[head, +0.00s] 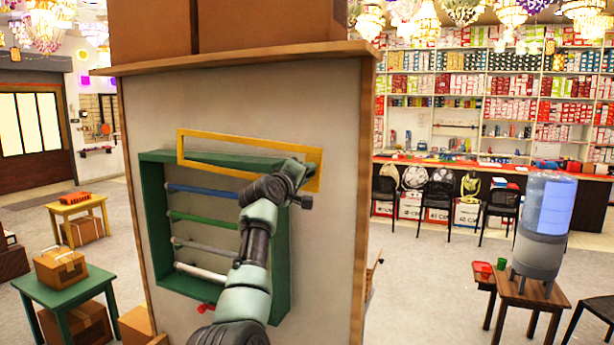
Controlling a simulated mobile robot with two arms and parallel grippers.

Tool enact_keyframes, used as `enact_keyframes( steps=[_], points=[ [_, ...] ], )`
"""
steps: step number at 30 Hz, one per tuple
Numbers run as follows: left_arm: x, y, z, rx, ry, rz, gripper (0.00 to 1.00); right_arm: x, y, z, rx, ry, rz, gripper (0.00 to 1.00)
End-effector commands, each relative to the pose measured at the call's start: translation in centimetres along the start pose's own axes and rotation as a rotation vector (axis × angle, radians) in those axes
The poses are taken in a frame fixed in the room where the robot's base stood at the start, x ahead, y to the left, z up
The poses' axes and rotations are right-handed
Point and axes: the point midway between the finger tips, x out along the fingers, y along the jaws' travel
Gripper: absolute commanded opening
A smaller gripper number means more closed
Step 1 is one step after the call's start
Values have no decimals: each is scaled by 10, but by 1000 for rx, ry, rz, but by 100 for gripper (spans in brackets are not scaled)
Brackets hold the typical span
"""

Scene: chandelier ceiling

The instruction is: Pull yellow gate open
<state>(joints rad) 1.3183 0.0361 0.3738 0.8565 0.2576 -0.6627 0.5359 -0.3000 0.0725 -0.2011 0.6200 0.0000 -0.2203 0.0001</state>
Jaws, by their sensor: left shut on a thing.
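The yellow gate (250,141) is a thin rectangular frame in the head view, at the top of a green wall-mounted frame (284,250). It stands out at an angle from the green frame, with its right end beyond that frame's right side. My left gripper (306,178) is at the gate's right end, shut on the gate. The gripper and wrist hide part of the gate's lower right edge. My right gripper is out of view.
Blue, green, grey and white bars cross the green frame, mounted on a grey panel (330,110). Cardboard boxes (270,22) sit above. A green table (75,290) stands left; a stool with a water dispenser (545,225) stands right.

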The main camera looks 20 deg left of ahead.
Motion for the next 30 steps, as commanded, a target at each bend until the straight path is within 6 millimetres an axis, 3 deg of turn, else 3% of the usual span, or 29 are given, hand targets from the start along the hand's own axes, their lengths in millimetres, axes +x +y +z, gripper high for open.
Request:
enact_keyframes(
  steps=[1, 2, 4, 17, 30],
  points=[
    [0, 0, 1, -2, -1, 1, 0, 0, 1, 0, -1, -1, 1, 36],
    [0, 0, 1, -2, -1, 1, 31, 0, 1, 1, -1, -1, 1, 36],
    [0, 0, 0, -2, -1, 1, 50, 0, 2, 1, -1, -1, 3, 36],
    [-4, -2, 0, 1, 3, 2, 50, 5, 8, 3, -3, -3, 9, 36],
    [-60, -4, 2, 1, 2, 2, 50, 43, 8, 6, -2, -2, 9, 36]
  ],
)
